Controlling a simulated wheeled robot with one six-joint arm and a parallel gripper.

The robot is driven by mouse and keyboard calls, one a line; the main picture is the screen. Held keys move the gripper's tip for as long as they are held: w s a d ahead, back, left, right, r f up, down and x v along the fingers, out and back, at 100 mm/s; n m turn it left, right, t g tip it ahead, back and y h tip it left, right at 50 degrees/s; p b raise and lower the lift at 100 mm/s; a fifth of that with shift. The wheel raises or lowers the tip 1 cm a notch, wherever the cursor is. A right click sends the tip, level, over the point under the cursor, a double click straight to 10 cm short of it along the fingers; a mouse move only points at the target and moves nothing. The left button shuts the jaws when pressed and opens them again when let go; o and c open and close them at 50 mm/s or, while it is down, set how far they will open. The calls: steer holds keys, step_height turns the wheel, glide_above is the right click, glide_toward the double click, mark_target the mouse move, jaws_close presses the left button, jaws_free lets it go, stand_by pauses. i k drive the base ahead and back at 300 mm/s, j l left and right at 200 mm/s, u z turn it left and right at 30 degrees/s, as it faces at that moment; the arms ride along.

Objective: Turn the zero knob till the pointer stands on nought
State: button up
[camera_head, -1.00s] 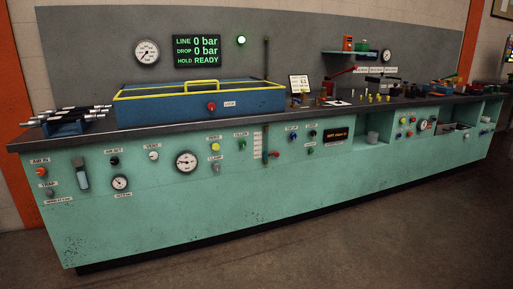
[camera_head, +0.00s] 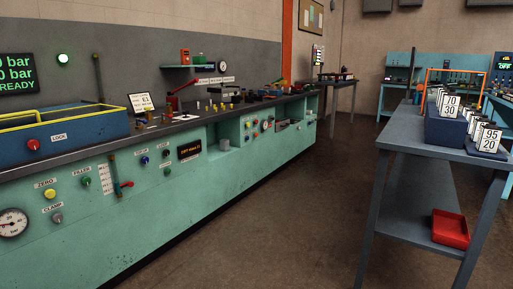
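A yellow knob (camera_head: 49,194) under a label that seems to read ZERO is on the green bench front at the lower left. A large round white dial gauge (camera_head: 12,223) is left of and below it, cut by the picture's left edge. Its pointer is too small to read surely. A grey knob (camera_head: 57,218) labelled CLAMP sits just below the yellow knob. My gripper is not in view.
The green bench (camera_head: 228,190) runs along the left toward the back. A blue-grey table (camera_head: 430,145) with number cards stands at the right, a red tray (camera_head: 450,228) on its lower shelf. Open brown floor (camera_head: 290,215) lies between them.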

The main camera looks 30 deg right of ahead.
mark_target(50, 193)
steer(key=z, duration=0.7)
steer(key=u, duration=1.3)
